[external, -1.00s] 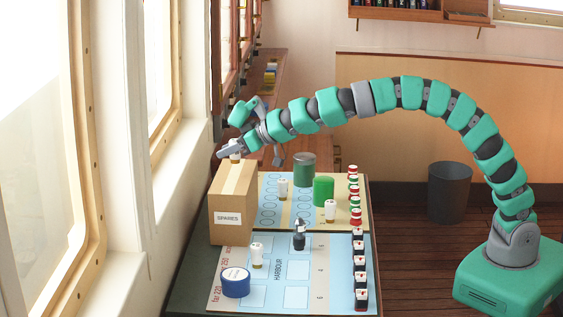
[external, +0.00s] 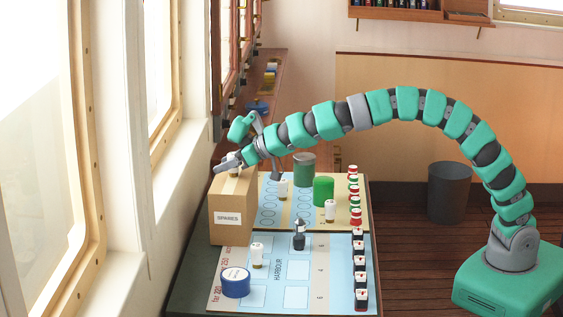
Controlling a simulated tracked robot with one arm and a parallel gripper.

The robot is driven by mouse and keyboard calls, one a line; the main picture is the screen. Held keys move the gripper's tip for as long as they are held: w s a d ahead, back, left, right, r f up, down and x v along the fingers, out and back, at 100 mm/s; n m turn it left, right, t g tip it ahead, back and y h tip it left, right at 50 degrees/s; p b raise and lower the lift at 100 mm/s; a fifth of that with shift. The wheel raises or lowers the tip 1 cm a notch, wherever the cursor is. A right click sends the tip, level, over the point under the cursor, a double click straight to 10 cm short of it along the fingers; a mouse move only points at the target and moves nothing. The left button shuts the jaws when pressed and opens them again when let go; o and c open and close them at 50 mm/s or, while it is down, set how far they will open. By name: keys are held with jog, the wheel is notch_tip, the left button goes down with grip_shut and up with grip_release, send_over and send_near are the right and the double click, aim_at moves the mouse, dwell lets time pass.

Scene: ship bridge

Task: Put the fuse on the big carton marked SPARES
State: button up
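The big carton marked SPARES (external: 229,218) is a brown box at the left edge of the table. A small white fuse with a gold-brown lower end (external: 234,173) is at the tip of my gripper (external: 228,165), over the carton's top. My gripper appears shut on the fuse and partly covers it. The fuse is upright. Its lower end is at or just above the carton's top; I cannot tell whether it touches. Similar white pieces stand on the table: one at the back (external: 283,189), one at the right (external: 330,210) and one in front (external: 257,255).
On the chart-covered table (external: 338,285) stand a dark green can (external: 304,170), a bright green cylinder (external: 323,191), a dark grey piece (external: 299,236) and a blue roll (external: 235,283). Red-and-white pieces (external: 355,195) and black-and-white pieces (external: 359,270) line the right edge.

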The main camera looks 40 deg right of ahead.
jog(key=shift+r, duration=0.2)
jog(key=shift+s+d, duration=0.15)
jog(key=shift+s, duration=0.05)
jog(key=b+v, duration=0.2)
jog(key=v, duration=0.9)
jog(key=shift+s+r, duration=0.2)
jog(key=shift+d, duration=0.15)
